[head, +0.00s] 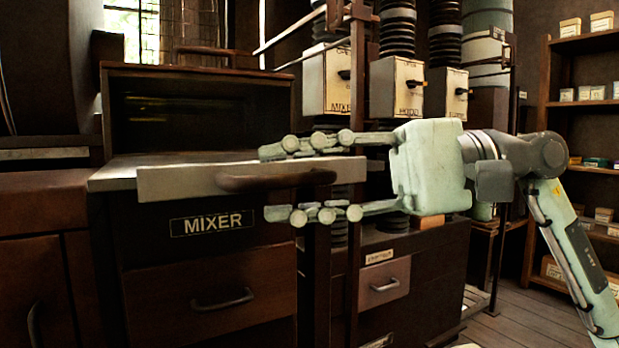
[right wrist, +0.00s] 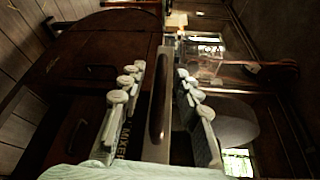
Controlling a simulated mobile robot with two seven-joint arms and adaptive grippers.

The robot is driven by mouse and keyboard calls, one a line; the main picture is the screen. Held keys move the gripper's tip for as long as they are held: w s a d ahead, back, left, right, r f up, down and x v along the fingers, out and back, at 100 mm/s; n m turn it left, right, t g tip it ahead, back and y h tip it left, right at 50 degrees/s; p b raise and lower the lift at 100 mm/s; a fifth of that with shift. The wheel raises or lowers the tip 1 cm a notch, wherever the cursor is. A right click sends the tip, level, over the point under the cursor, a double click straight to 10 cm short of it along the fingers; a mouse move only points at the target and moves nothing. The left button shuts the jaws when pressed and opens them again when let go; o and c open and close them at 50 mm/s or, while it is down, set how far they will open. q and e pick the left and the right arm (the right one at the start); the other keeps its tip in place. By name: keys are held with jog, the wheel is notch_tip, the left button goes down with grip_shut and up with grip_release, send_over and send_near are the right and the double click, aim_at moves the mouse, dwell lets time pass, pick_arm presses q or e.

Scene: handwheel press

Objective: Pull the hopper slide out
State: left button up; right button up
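A flat grey metal slide front (head: 190,182) with a dark horizontal bar handle (head: 250,181) sits above the MIXER label (head: 212,223) on a dark cabinet. I take it for the hopper slide. My right gripper (head: 272,184) reaches in from the right with its fingers spread, one above and one below the right end of the handle. In the right wrist view the handle (right wrist: 157,108) and slide front (right wrist: 163,72) lie between the two open fingers, with gaps visible on both sides. My left gripper is out of view.
White hopper boxes (head: 326,85) with black knobs hang above, beneath dark ribbed tubes. Below are a brown drawer (head: 205,285) and a smaller drawer (head: 384,284). A dark upright post (head: 317,265) stands close to the gripper. Shelves and open floor are at the right.

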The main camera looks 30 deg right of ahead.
jog(key=v, duration=1.2)
dwell(0.3)
